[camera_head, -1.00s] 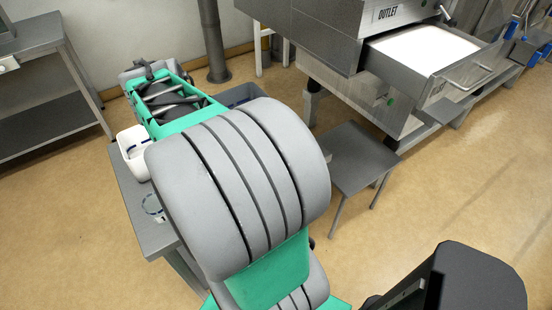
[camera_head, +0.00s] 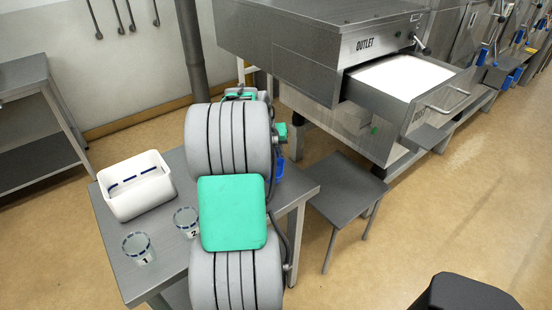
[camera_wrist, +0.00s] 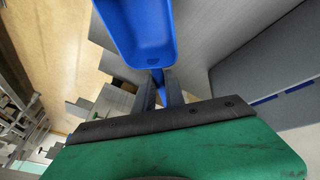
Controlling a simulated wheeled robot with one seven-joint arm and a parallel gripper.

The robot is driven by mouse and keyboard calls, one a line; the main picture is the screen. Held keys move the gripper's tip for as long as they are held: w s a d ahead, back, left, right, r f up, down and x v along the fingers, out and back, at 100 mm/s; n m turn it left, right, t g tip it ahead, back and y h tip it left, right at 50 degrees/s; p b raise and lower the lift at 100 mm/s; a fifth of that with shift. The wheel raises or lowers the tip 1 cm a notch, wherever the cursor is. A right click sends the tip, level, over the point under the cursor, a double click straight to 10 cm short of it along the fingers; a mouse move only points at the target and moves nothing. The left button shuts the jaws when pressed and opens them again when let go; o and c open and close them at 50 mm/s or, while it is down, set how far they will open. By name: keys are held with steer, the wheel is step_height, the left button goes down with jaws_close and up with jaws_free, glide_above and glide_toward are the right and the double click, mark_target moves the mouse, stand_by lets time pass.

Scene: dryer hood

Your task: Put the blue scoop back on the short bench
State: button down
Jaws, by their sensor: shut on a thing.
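The blue scoop (camera_wrist: 146,30) is in my gripper (camera_wrist: 162,88), which is shut on its handle. Its hollow bowl extends beyond the fingers at the top of the wrist view. In the head view only a small blue patch of the scoop (camera_head: 279,168) shows beside my arm, near the right end of a grey table; my arm hides the rest and the gripper. A small, low grey bench (camera_head: 345,188) stands to the right of that table. Its top looks bare.
The grey table (camera_head: 115,250) holds a white bin (camera_head: 137,186) and two clear cups, marked 1 (camera_head: 138,247) and 2 (camera_head: 187,221). The steel outlet machine (camera_head: 310,70) has its white-filled drawer (camera_head: 405,84) pulled out behind the low bench. Open floor lies at right.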

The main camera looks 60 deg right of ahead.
mark_target(276, 159)
steer(key=x, duration=0.3)
steer(key=w+p+x, duration=0.1)
steer(key=x, duration=0.1)
steer(key=shift+w+f, duration=0.1)
steer(key=shift+f, duration=0.75)
steer(key=c, duration=1.4)
jaws_free()
steer(key=shift+r, duration=0.1)
